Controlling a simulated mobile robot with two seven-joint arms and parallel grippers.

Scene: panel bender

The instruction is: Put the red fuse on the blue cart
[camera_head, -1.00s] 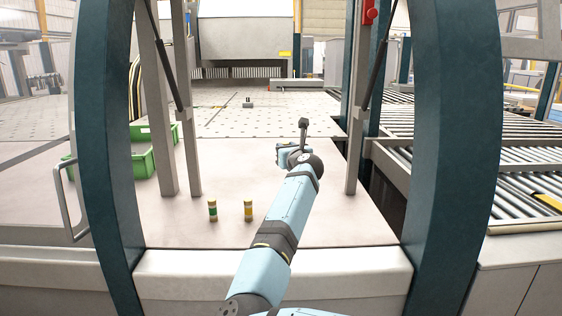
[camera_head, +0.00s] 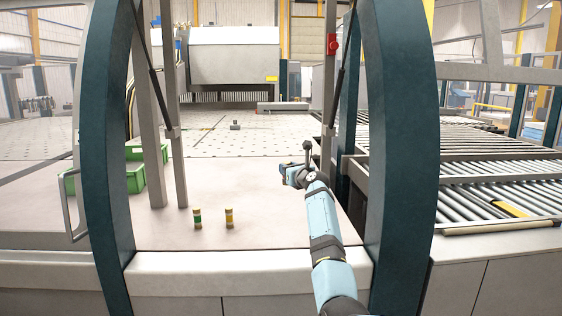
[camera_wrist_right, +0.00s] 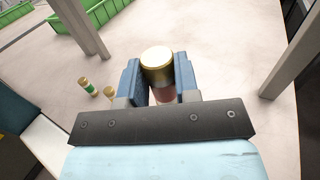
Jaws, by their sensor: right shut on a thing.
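In the right wrist view, my right gripper (camera_wrist_right: 158,80) is shut on the red fuse (camera_wrist_right: 165,96), which has a gold cap and a reddish body. The fuse stands out between the two blue fingers, cap toward the camera. In the head view, my right gripper (camera_head: 290,176) is above the light table, left of the right-hand post; the fuse is too small or hidden to make out there. No blue cart can be made out. My left gripper is not in view.
A green-banded fuse (camera_head: 197,218) and a yellow fuse (camera_head: 229,217) stand upright on the table (camera_head: 270,225). Green bins (camera_head: 122,178) are at the left. Dark curved frame posts (camera_head: 402,150) flank the opening. A roller conveyor (camera_head: 490,190) is at the right.

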